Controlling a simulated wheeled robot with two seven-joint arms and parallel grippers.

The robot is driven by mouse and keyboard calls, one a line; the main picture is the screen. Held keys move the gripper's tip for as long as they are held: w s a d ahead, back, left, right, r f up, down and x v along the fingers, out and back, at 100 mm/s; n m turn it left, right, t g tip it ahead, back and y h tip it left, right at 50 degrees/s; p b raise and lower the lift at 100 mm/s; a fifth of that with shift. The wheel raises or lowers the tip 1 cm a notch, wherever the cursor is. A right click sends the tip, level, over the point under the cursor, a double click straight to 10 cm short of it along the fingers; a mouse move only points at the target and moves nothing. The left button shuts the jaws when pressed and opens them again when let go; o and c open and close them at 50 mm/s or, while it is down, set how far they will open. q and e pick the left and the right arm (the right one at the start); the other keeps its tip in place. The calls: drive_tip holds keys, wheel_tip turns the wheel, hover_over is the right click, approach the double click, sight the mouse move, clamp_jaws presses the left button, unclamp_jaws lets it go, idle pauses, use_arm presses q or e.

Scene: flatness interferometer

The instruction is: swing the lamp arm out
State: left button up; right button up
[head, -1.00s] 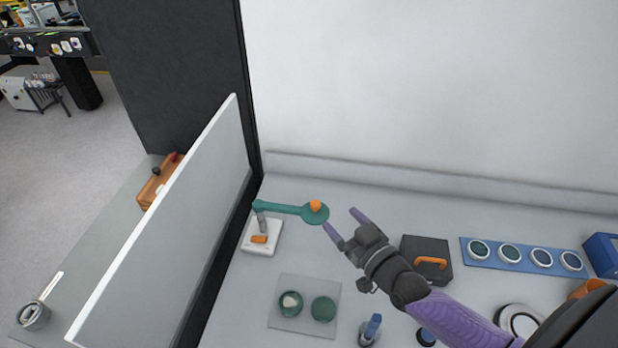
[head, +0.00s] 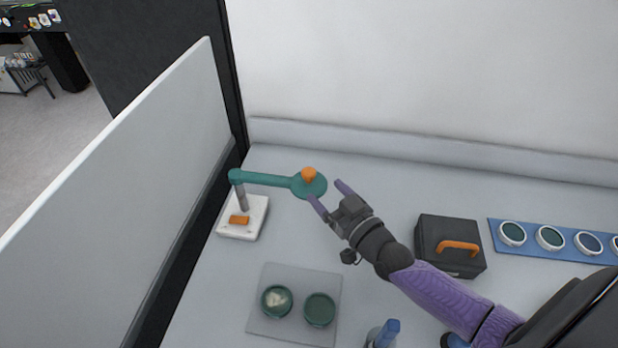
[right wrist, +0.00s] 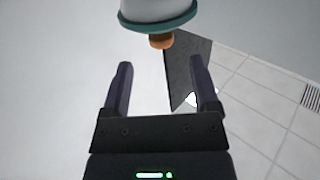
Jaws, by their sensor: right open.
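The lamp arm is a teal bar (head: 262,180) on a grey post, with a round teal head at its right end. An orange knob (head: 309,174) stands on that head. The post rises from a white base (head: 254,222) with an orange block on it. My right gripper (head: 329,196) is open and empty, its fingertips close to the right edge of the lamp head. In the right wrist view, the lamp head's teal rim (right wrist: 160,22) and orange knob (right wrist: 161,41) show ahead of the open fingers (right wrist: 158,80). My left gripper is not in view.
A grey plate (head: 262,325) with two dark green discs lies in front of the lamp. A black case (head: 468,265) with an orange handle and a blue strip (head: 512,248) of round discs are at right. A pale partition (head: 150,150) stands at left.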

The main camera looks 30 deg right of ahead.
sight(313, 178)
drive_tip(key=w, duration=0.3)
drive_tip(key=w+b, duration=0.1)
drive_tip(key=w, duration=0.1)
drive_tip(key=shift+w+a+f, duration=0.1)
drive_tip(key=shift+w+a, duration=0.2)
drive_tip(key=shift+a, duration=0.1)
drive_tip(key=shift+w+a, duration=0.15)
drive_tip(key=shift+w, duration=0.5)
drive_tip(key=c, duration=1)
clamp_jaws()
